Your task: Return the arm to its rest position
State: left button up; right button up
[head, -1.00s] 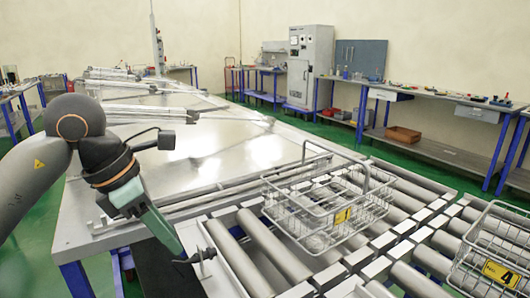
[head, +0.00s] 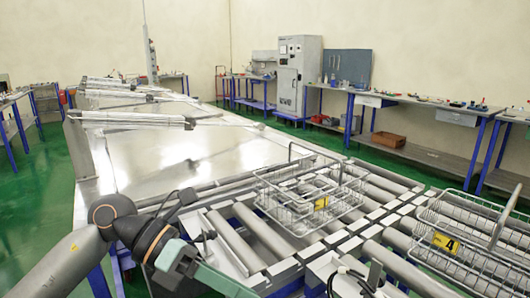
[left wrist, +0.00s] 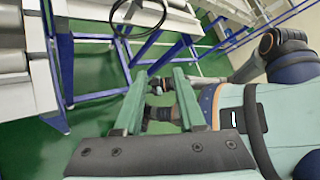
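My left arm comes in at the lower left of the head view, bent at a dark joint with an orange ring. Its green-grey hand, the left gripper (head: 205,276), is low over the near edge of the roller conveyor (head: 262,235), and its fingertips cannot be made out there. In the left wrist view the two green fingers of the left gripper (left wrist: 160,98) stand apart with nothing held between them, with green floor and dark parts behind. My right gripper cannot be made out in either view.
A wire basket (head: 268,204) with a yellow label stands on the rollers. Another basket, labelled 4 (head: 480,275), is at the right. A long metal table (head: 185,150) extends behind. Green floor (left wrist: 100,70) is open beneath the gripper.

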pick_arm(q)
jog(key=w+d+r+n+t+h+p, duration=0.1)
jog(key=d+r+n+t+h+p, duration=0.2)
jog(key=n+h, duration=0.7)
jog(key=w+a+f+n+t+y, duration=0.1)
jog(key=w+a+f+n+t, duration=0.2)
jog(key=n+t, duration=0.8)
jog(key=w+a+f+n+t+y+p, duration=0.25)
jog(key=a+f+n+t+y, duration=0.4)
jog(key=f+n+y, duration=0.75)
jog(key=s+a+f+n+g+y, duration=0.2)
jog(key=s+a+f+n+g, duration=0.1)
jog(key=s+f, duration=0.6)
jog(key=s+a+f+n+g+y+p, duration=0.1)
jog(key=s+a+f+n+g+y, duration=0.1)
jog(key=s+f+n+g, duration=0.4)
notch_tip(320, 180, down, 5)
jog(key=s+a+n, duration=0.1)
jog(key=s, duration=0.1)
jog(key=shift+s+a+y+p, duration=0.3)
jog(key=shift+s+a+y, duration=0.05)
jog(key=shift+s+y, duration=0.05)
pick_arm(e)
notch_tip(320, 180, up, 6)
jog(key=s+d, duration=0.1)
jog(key=d, duration=0.1)
jog(key=shift+s+f, duration=0.25)
jog(key=shift+s, duration=0.05)
